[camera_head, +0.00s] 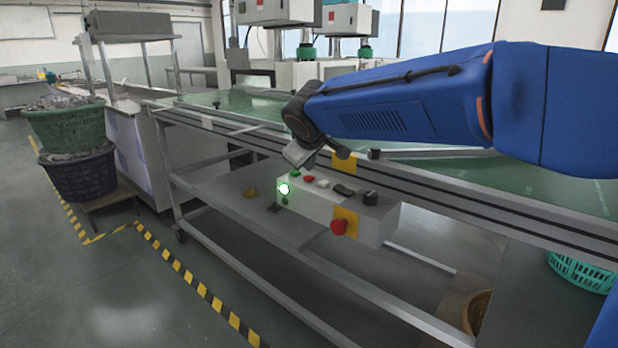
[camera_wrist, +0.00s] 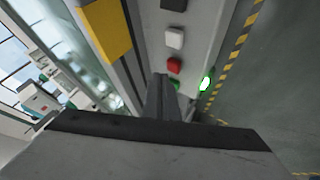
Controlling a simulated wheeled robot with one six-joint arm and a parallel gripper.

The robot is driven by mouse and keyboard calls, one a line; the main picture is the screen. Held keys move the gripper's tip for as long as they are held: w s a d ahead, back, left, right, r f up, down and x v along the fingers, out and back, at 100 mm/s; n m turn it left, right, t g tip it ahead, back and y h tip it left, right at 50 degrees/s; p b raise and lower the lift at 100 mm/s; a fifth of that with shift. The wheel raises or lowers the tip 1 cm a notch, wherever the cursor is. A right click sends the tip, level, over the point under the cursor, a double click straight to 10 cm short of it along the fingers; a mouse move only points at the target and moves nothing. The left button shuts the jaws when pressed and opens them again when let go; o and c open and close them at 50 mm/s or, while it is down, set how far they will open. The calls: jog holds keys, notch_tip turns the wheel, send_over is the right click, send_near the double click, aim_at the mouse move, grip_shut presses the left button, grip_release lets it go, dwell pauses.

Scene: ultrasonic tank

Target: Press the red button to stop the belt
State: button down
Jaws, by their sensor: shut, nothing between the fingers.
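A pale control box (camera_head: 312,207) is mounted on the near side of the belt (camera_head: 245,104) frame. A small red button (camera_head: 309,178) is on its top, between a green button (camera_head: 296,173) and a white button (camera_head: 323,183). The red button also shows in the wrist view (camera_wrist: 174,65). A larger red mushroom button (camera_head: 338,227) sits on a yellow plate on the box's front. My gripper (camera_wrist: 158,78) is shut and empty, pointing down near the green and red buttons. In the wrist view its fingers partly cover the green button; I cannot tell whether they touch anything.
A green lamp (camera_head: 284,189) glows on the box's front left. Black switches (camera_head: 369,197) are at the right of its top. A yellow panel (camera_wrist: 102,30) is on the belt frame behind. A grey shelf (camera_head: 232,192) lies below. Stacked baskets (camera_head: 70,128) stand at left.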

aim_at(310, 178)
jog(key=shift+f, duration=0.2)
dwell(0.3)
jog(key=shift+f, duration=0.25)
jog(key=shift+f, duration=0.4)
dwell(1.0)
jog(key=shift+r, duration=0.85)
jog(key=shift+r, duration=2.5)
